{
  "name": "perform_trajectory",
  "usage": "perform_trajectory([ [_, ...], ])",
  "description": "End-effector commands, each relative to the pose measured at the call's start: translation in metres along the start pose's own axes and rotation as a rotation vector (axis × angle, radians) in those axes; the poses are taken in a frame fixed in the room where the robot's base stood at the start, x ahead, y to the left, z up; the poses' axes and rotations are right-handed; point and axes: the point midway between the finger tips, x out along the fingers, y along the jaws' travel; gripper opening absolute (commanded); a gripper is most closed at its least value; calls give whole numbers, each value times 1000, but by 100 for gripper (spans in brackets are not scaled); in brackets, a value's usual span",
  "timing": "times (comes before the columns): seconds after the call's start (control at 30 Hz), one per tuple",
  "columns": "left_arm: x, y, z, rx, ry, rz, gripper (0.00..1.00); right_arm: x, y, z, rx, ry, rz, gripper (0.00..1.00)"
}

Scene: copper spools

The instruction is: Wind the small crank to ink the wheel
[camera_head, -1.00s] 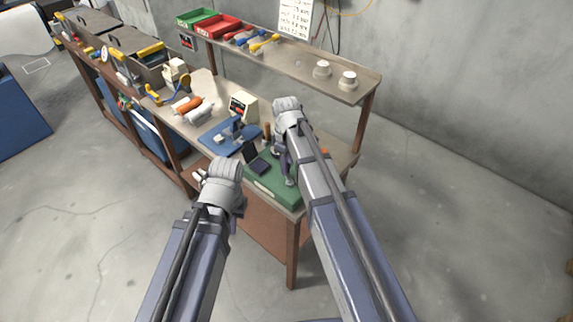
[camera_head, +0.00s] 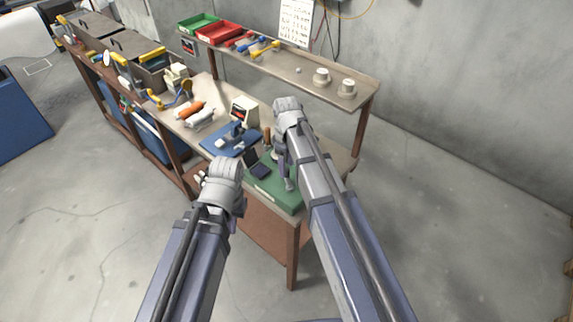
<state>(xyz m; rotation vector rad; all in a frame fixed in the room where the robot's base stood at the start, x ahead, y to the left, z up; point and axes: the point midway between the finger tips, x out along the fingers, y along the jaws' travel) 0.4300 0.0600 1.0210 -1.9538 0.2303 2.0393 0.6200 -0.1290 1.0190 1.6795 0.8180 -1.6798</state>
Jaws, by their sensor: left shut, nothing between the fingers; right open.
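A green base (camera_head: 277,196) sits at the near end of the workbench, with a small dark pad (camera_head: 258,169) on it. A brown upright handle (camera_head: 267,137) shows just left of my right wrist. I cannot make out the small crank or the inking wheel; my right arm covers part of this area. My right gripper (camera_head: 287,182) is open and points down over the green base; whether it touches anything is unclear. My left gripper (camera_head: 202,178) is shut and empty, left of the green base by the bench's front edge, partly hidden behind its own wrist.
A blue mat with a blue device (camera_head: 236,131) lies behind the green base. A small boxed meter (camera_head: 244,110) and orange and white rolls (camera_head: 190,108) stand farther back. A raised shelf (camera_head: 310,88) holds bins, tools and two white spools (camera_head: 347,88).

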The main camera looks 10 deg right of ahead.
Motion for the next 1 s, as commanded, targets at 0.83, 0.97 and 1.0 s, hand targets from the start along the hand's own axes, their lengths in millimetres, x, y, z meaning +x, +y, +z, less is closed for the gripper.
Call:
perform_trajectory([
  [0.83, -51, -5, 3, -6, 0, 1, 0, -51, 0, 0, 42, 0, 0, 57],
  [0.97, -51, -5, 3, -6, 0, 1, 0, -51, 0, 0, 239, -1, 0, 57],
  [1.0, -51, -5, 3, -6, 0, 1, 0, -51, 0, 0, 331, -1, -1, 57],
])
